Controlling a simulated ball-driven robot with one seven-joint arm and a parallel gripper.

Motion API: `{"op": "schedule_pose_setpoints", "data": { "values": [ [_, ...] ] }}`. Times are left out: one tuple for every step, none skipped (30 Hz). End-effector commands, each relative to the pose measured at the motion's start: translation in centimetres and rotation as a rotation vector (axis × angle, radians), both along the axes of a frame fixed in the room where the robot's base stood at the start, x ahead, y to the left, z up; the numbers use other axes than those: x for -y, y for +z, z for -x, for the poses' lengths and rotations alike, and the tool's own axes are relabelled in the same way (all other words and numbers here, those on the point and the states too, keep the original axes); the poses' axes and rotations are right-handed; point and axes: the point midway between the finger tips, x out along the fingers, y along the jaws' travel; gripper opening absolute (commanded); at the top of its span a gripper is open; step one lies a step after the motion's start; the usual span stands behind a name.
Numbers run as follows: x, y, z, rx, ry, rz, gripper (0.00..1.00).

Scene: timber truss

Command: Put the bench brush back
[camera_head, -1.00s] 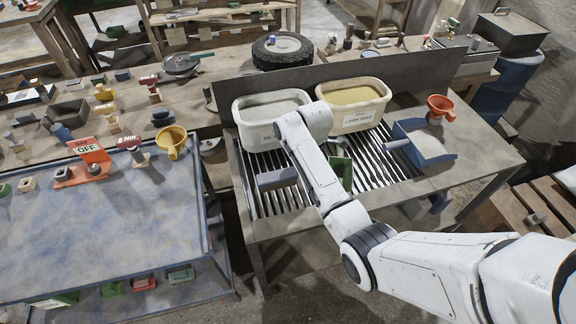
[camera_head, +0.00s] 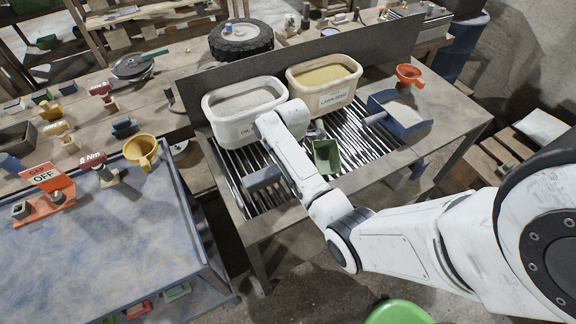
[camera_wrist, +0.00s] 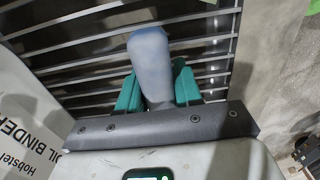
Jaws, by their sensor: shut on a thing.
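In the wrist view my gripper (camera_wrist: 160,92) has its teal fingers closed on a smooth blue-grey handle (camera_wrist: 150,58), which I take as the bench brush. The handle extends over the dark slats of the grate; its bristles do not show. In the head view my arm hides the fingers. A grey-blue block (camera_head: 262,178) shows beside the arm over the slatted grate (camera_head: 232,165); I cannot tell whether it is the brush. A blue dustpan (camera_head: 418,129) with grey material lies at the bench's right.
The oil binder tub (camera_head: 228,132) stands close behind my arm and shows at left in the wrist view (camera_wrist: 25,125). A lawn seed tub (camera_head: 335,100) stands beside it.

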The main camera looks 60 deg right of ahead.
Motion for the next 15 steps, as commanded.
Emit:
{"op": "schedule_pose_setpoints", "data": {
  "values": [
    [-0.02, 0.00, -0.04, 0.000, 0.001, 0.000, 0.00],
    [-0.02, -0.07, -0.04, 0.000, 0.001, 0.000, 0.00],
    [-0.03, -0.20, -0.03, 0.000, 0.000, 0.000, 0.00],
    [-0.03, -0.30, -0.03, -0.001, 0.000, -0.001, 0.00],
    [-0.04, -0.28, -0.02, -0.001, 0.000, -0.001, 0.36],
    [-0.04, -0.25, -0.01, -0.001, 0.000, -0.001, 0.40],
    [-0.04, -0.25, -0.01, -0.001, 0.000, -0.001, 0.43],
    [-0.04, -0.25, -0.01, -0.001, 0.000, -0.001, 0.46],
    [-0.04, -0.25, -0.01, -0.001, 0.000, -0.001, 0.49],
    [-0.05, -0.25, -0.02, -0.001, 0.000, -0.001, 0.52],
    [-0.05, -0.25, -0.02, -0.001, 0.000, -0.001, 0.55],
    [-0.04, -0.24, -0.03, -0.001, 0.000, -0.001, 0.59],
    [-0.04, -0.24, -0.03, -0.001, 0.000, -0.001, 0.60],
    [-0.04, -0.24, -0.03, -0.001, 0.000, -0.001, 0.60],
    [-0.04, -0.24, -0.03, -0.001, 0.000, -0.001, 0.60]
  ]
}}
